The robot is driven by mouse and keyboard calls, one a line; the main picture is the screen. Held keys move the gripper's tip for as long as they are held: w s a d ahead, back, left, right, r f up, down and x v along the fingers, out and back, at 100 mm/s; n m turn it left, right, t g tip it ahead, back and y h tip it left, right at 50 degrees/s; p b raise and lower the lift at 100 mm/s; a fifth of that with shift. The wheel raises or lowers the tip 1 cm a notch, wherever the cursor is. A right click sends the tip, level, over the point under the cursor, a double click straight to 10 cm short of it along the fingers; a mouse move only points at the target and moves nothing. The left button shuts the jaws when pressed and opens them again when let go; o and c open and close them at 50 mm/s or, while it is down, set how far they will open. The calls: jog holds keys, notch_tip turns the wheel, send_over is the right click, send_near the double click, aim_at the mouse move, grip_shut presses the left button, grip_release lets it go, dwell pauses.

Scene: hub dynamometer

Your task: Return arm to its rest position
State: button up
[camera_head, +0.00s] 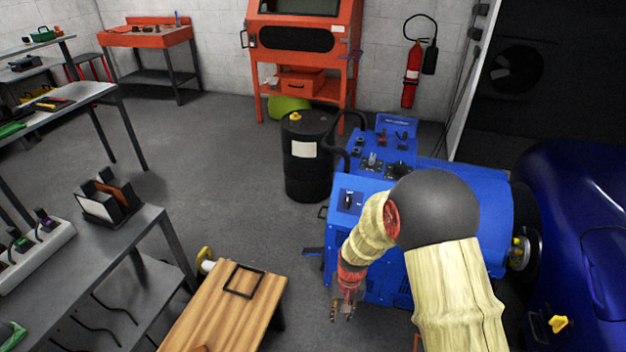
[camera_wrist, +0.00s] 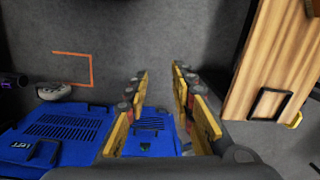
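My arm reaches out from the lower right in the head view, its forearm hanging down in front of the blue dynamometer machine (camera_head: 340,192). My gripper (camera_head: 343,314) points down over the floor, between the blue machine and the wooden bench (camera_head: 215,310). In the wrist view my gripper (camera_wrist: 160,95) shows two yellow-sided fingers spread apart. Only grey floor and part of the blue machine (camera_wrist: 60,130) show between and beyond them. Nothing is held. The wooden bench (camera_wrist: 265,60) is on the right in the wrist view.
A black drum (camera_head: 308,170) stands behind the blue machine. A grey metal table (camera_head: 110,250) is at left, and a dark blue car (camera_head: 585,220) is at right. A black square frame (camera_head: 243,281) lies on the bench. Open floor (camera_head: 220,160) lies beyond the bench.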

jog(key=s+d+r+t+p, duration=0.1)
jog(key=s+r, duration=0.6)
jog(key=r, duration=0.7)
jog(key=s+d+r+n+t+p, duration=0.1)
jog(key=s+d+r, duration=0.4)
jog(key=r, duration=0.9)
jog(key=s+d+r+t+p, duration=0.2)
jog(key=s+d+r+t, duration=0.2)
jog(key=s+r, duration=0.5)
notch_tip(320, 180, up, 6)
jog(key=shift+r+h, duration=0.1)
jog(key=shift+h, duration=0.2)
jog(key=shift+d, duration=0.1)
